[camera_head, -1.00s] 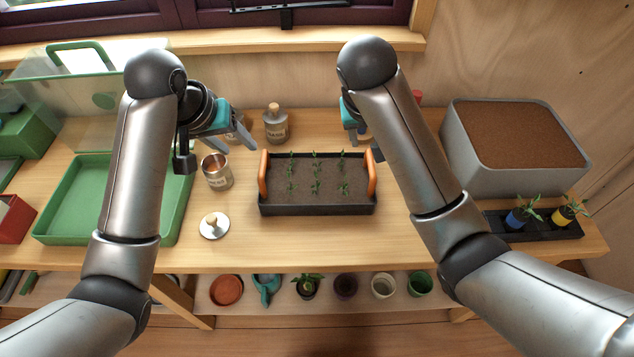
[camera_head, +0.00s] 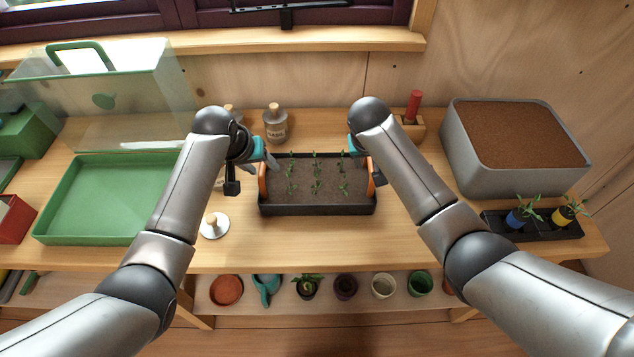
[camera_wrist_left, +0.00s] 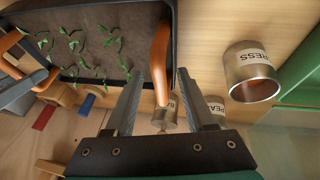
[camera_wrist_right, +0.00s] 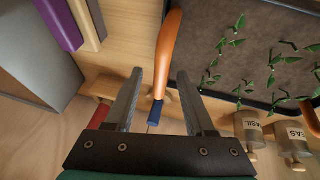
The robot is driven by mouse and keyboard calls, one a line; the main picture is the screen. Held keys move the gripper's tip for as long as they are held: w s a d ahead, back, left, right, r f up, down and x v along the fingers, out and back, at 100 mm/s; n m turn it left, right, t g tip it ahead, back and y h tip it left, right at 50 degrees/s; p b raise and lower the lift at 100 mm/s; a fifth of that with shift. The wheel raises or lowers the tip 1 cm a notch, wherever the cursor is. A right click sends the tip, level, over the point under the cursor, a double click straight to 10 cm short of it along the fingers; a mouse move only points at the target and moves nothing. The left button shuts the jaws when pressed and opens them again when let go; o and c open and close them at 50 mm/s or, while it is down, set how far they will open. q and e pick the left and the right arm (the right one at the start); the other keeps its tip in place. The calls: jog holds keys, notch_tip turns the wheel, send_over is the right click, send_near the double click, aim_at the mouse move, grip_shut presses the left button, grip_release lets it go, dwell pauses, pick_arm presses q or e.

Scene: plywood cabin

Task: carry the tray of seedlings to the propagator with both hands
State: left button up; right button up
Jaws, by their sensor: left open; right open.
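The black seedling tray (camera_head: 317,209) holds dark soil with several small green seedlings and stands on the bench, an orange handle at each end. My left gripper (camera_head: 268,164) is open at the tray's left handle (camera_head: 262,180); in its wrist view that handle (camera_wrist_left: 161,55) lies between or just beyond the fingertips (camera_wrist_left: 168,72). My right gripper (camera_wrist_right: 160,74) is open, with the right handle (camera_wrist_right: 167,50) between its fingertips; the head view partly hides this gripper behind my arm. The propagator's green base (camera_head: 90,205) stands empty at the left, its clear cover (camera_head: 130,95) tilted up behind it.
A round lid with a knob (camera_head: 214,226) lies between propagator and tray. A labelled tin (camera_head: 276,127) stands behind the tray; another tin (camera_wrist_left: 250,72) is close to my left gripper. A grey soil-filled box (camera_head: 515,150) and a black potted-seedling holder (camera_head: 530,226) stand at the right.

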pick_arm(q)
jog(key=shift+w+f, duration=0.15)
jog(key=shift+f, duration=0.2)
pick_arm(e)
jog(key=shift+w+d+f, duration=0.1)
jog(key=shift+w+f, duration=0.05)
jog(key=shift+f, duration=0.25)
pick_arm(q)
jog(key=shift+c, duration=0.2)
grip_shut()
pick_arm(e)
grip_shut()
dwell(0.4)
pick_arm(q)
jog(key=shift+w+r, duration=0.1)
pick_arm(e)
jog(key=shift+w+r, duration=0.1)
jog(key=shift+r, duration=0.05)
